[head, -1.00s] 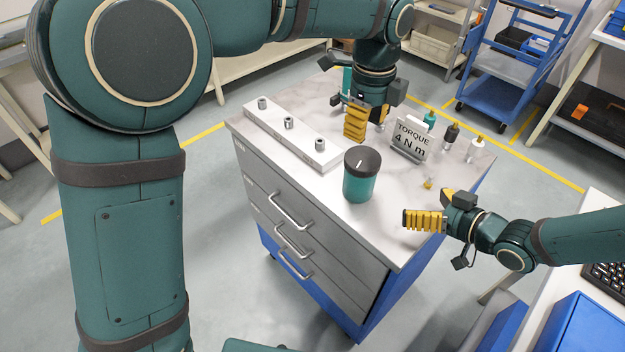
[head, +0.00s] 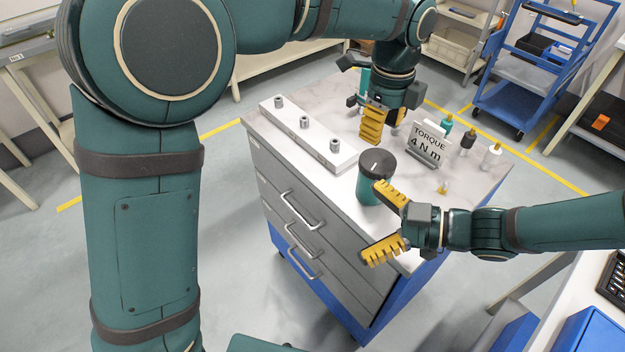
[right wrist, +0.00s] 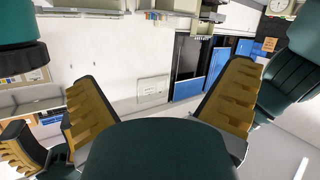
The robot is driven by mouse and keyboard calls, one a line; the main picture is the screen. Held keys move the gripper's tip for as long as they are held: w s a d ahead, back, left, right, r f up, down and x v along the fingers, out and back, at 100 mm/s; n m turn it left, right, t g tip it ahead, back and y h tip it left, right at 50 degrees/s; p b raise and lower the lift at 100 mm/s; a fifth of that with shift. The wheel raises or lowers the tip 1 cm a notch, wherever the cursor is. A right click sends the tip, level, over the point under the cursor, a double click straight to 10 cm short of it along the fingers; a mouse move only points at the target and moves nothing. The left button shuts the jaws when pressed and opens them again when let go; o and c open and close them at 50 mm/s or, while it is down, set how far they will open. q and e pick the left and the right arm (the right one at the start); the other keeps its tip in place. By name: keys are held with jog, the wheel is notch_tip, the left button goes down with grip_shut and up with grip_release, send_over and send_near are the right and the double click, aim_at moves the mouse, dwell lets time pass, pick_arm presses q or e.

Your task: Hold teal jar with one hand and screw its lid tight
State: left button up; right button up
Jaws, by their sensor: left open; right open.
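The teal jar (head: 368,190) stands upright near the front edge of the marble-look cabinet top. Its dark lid (head: 378,163), with a white mark, sits on it; how tight it is cannot be seen. In the right wrist view the jar (right wrist: 18,25) appears upside down at the top left, lid (right wrist: 22,58) downward. My right gripper (head: 382,222) is open and empty at the jar's front right; one finger overlaps the jar's edge, and contact cannot be judged. My left gripper (head: 382,124) is open, pointing down behind the jar, apart from it.
A white bar with three metal posts (head: 304,123) lies left of the jar. A "TORQUE 4 N m" sign (head: 428,146) stands behind right, near several small bottles (head: 467,141). A small yellow item (head: 443,187) lies right of the jar. The cabinet top (head: 350,208) is bare in front.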

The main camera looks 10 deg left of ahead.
jog(key=w+a+r+m+t+y, duration=0.1)
jog(key=w+a+r+m+t, duration=0.35)
jog(key=m, duration=0.75)
jog(key=w+a+r+m+t+y, duration=0.15)
jog(key=w+a+m+t, duration=0.35)
jog(key=w+a+m, duration=0.5)
jog(key=w+a+f+m+t+h, duration=0.1)
jog(key=a+f+m+t+h, duration=0.15)
jog(key=m, duration=0.65)
jog(key=a+f+m+t+h, duration=0.15)
jog(key=m+t+h, duration=0.25)
jog(key=m, duration=0.4)
jog(key=m+g+h, duration=0.9)
jog(key=m+h, duration=1.4)
jog(key=m, duration=0.5)
send_near(359, 180)
jog(key=shift+m, duration=0.3)
jog(key=x, duration=1.2)
jog(key=shift+w+d+f, duration=0.1)
jog(key=shift+w+d, duration=0.05)
jog(key=shift+d, duration=0.25)
